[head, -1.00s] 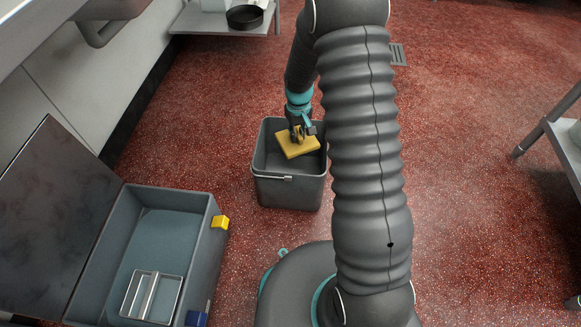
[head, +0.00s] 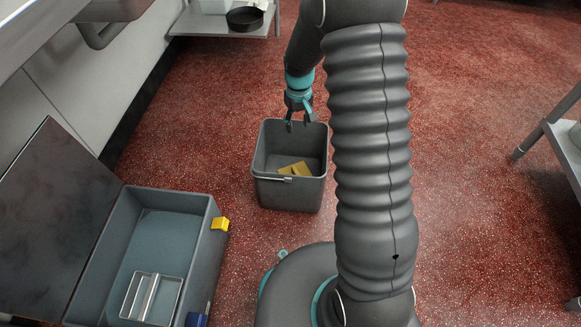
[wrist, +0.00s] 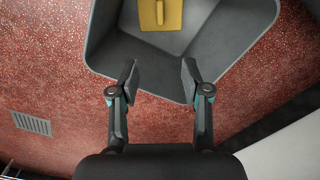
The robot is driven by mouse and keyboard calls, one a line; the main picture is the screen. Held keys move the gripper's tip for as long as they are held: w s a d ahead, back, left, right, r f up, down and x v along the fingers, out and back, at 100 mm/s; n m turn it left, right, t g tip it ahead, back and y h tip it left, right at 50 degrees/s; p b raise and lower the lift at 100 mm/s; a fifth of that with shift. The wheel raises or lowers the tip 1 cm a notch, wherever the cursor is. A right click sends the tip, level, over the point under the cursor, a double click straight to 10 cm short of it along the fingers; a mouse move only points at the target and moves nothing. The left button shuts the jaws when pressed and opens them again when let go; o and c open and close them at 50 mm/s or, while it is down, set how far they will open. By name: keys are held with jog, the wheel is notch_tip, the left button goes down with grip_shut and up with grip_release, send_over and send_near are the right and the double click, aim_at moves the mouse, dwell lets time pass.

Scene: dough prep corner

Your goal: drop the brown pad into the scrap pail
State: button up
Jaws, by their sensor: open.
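The brown pad, yellowish brown with a raised strip across it, lies inside the scrap pail (head: 290,193). The pad (head: 293,169) is low in the pail, partly hidden by the front wall in the head view. In the wrist view the pad (wrist: 172,14) rests on the pail's floor, cut by the top edge of the picture. My gripper (head: 299,123) is above the pail's far rim, open and empty. In the wrist view its two fingers (wrist: 158,80) are spread apart, with the pail's rim beyond them and the pad away from them.
An open grey chest (head: 212,258) with a metal divided tray (head: 130,297) stands at the left. A low shelf (head: 190,22) with a dark pan (head: 245,17) is at the back. A table leg (head: 535,135) stands at the right. A floor drain shows in the wrist view (wrist: 32,123). Red floor is clear around the pail.

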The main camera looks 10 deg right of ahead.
notch_tip(320, 180, up, 6)
jog(key=shift+r, duration=0.15)
dwell(0.6)
